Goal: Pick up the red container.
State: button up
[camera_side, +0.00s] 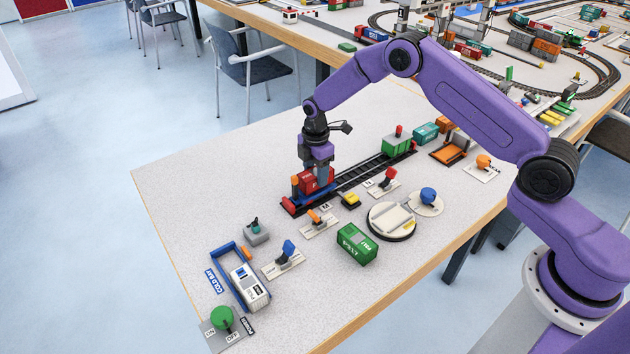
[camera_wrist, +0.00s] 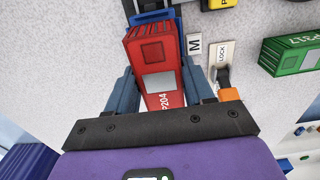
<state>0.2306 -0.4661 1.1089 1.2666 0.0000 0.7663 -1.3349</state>
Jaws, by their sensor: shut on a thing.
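The red container (camera_side: 307,183) is at the near end of the short track, at the blue wagon (camera_side: 325,191). In the wrist view the red container (camera_wrist: 150,55) lies between the two grey-blue fingers of my gripper (camera_wrist: 163,88), with white lettering ending in "204" on its side. In the side view my gripper (camera_side: 317,172) points down over it and is shut on it. The fingers hide part of the container. I cannot tell whether its underside rests on the wagon or is just clear of it.
A green container (camera_side: 357,244) and a round turntable (camera_side: 391,222) stand to the right. A white container (camera_side: 250,281) sits by a blue frame at the front. Several levers on plates are close by, including an orange one (camera_side: 316,217). The table's left side is clear.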

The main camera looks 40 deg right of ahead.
jog(key=shift+r, duration=3.3)
